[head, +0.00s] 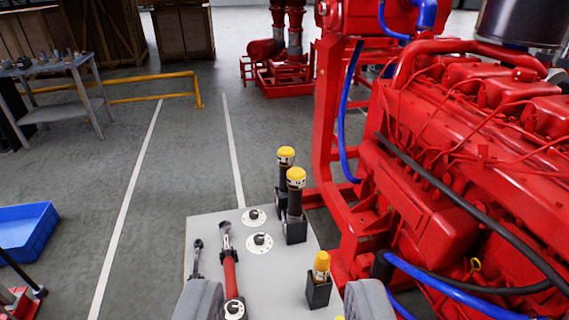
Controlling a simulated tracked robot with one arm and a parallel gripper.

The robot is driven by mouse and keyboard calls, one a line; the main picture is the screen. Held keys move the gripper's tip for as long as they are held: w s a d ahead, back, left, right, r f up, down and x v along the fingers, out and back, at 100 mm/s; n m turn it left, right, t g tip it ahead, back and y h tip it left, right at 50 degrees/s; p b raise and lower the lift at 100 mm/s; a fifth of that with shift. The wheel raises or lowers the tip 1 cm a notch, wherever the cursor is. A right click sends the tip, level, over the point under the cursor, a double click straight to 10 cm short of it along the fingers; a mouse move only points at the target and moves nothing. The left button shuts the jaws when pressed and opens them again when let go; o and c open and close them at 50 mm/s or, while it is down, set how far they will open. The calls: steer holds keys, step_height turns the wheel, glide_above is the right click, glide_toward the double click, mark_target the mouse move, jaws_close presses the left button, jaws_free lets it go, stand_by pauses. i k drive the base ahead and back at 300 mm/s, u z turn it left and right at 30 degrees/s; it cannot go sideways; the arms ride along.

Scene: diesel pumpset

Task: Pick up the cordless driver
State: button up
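Several black-and-yellow items stand upright on a light grey tabletop (212,235). One tall item (295,205) has a yellow cap and a dark square base. A similar one (286,165) stands just behind it. A shorter one (319,288) with an orange-yellow top stands nearer, left of my right fingertip. I cannot tell for sure which is the cordless driver. My gripper (285,303) is at the bottom edge, its two grey fingers wide apart. Nothing is held between them; the tabletop shows in the gap. The near part of the tabletop is cut off.
A red-handled tool (230,272), a dark wrench (196,260) and round white discs (260,243) lie on the tabletop. The red diesel engine (455,170) and its frame crowd the right side. A blue crate (28,230) is at left. Open floor lies beyond the tabletop.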

mark_target(286, 155)
steer(key=k, duration=0.5)
steer(key=u, duration=1.2)
steer(key=i, duration=3.45)
steer(key=z, duration=2.8)
